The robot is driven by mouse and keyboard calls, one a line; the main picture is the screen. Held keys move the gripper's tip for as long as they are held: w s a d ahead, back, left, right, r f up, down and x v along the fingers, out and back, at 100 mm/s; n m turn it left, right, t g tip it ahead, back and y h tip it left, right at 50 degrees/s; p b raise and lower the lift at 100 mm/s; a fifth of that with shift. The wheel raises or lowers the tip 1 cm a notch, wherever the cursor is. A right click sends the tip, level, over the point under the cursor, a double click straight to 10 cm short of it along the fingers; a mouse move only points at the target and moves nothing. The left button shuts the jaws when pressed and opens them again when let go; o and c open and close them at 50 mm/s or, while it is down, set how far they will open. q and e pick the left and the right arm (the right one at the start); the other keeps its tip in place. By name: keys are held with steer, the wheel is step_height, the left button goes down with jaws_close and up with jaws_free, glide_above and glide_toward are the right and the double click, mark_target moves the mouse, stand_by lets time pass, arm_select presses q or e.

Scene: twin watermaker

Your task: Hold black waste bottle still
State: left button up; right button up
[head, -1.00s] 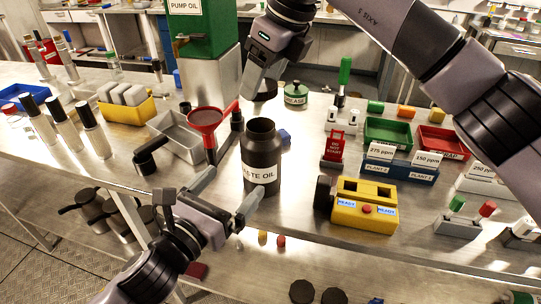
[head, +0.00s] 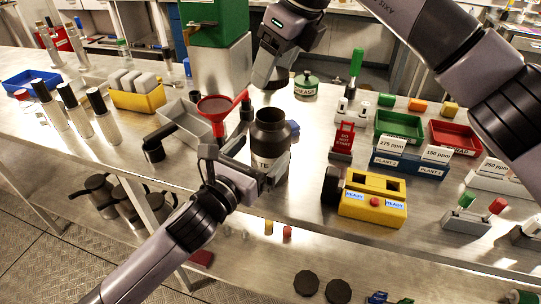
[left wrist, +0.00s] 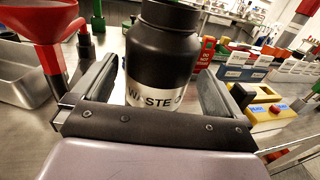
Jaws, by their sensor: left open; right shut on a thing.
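The black waste bottle (head: 270,131), labelled WASTE OIL, stands upright and open-mouthed on the steel bench. In the left wrist view the bottle (left wrist: 160,60) stands between the two fingers of my left gripper (left wrist: 153,88). The fingers are open, one on each side of it, with a visible gap at the right finger; contact on the left is unclear. In the head view my left gripper (head: 255,165) reaches the bottle from the front and hides part of its label. My right gripper (head: 268,76) is above and behind the bottle, shut on a dark round thing (head: 277,82), probably a cap, partly hidden.
A red funnel (head: 215,104) on a stand is close left of the bottle, with a grey metal tray (head: 190,112) beyond. A green GREASE tin (head: 306,86) stands behind. A yellow box (head: 372,203) is to the right. The bench front edge is close.

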arm_select(q)
steer(key=shift+x, duration=2.45)
steer(key=c, duration=1.1)
steer(key=shift+c, duration=0.2)
arm_select(e)
glide_above(270, 115)
steer(key=shift+s+d+f, duration=0.1)
steer(key=shift+d+f, duration=0.15)
steer(key=shift+f, duration=1)
steer(key=shift+s+d+f, duration=0.1)
steer(key=shift+d+f, duration=0.1)
steer(key=shift+f, duration=1.05)
steer(key=shift+f, duration=0.85)
arm_select(q)
steer(key=shift+f, duration=0.1)
arm_select(e)
steer(key=shift+f, duration=0.6)
